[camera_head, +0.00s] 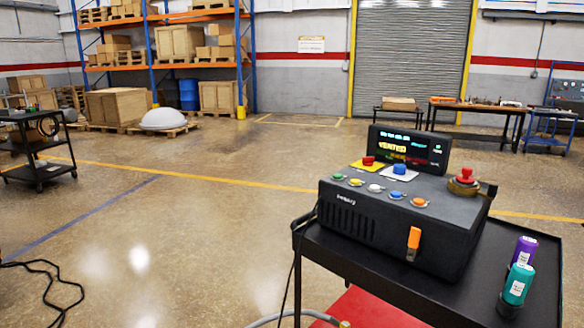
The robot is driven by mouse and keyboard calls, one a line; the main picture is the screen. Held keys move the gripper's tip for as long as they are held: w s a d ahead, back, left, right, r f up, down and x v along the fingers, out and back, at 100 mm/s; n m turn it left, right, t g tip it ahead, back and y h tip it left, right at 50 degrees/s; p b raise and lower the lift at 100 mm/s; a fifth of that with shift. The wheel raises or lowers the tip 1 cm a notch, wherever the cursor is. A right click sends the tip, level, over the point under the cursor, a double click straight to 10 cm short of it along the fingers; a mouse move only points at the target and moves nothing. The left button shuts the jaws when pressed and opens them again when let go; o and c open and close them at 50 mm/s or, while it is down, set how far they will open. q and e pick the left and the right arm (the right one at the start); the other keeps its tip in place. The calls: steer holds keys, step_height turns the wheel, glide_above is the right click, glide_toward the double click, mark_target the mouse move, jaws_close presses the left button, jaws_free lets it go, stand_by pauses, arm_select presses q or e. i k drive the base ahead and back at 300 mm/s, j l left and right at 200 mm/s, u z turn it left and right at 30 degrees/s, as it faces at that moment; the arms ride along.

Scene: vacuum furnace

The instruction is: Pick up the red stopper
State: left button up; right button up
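A black control box (385,230) stands on a black cart (350,258) at the right. A red knob (466,174) sits on a brass-coloured round base at the box's right end. A smaller red piece (368,160) sits on a yellow plate on the box top, beside a blue piece (399,168) on a pale plate. I cannot tell for sure which red piece is the stopper. Neither of my grippers is in view.
Purple (524,250) and teal (517,286) labelled containers stand on the cart's right side. An orange handle (413,240) is on the box front. Black cables (50,290) lie on the floor at left. The middle floor is open.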

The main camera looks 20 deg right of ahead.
mark_target(465, 179)
steer(key=z, duration=1.5)
steer(key=i+j+z, duration=0.1)
steer(key=j, duration=1.05)
steer(key=i+z, duration=0.05)
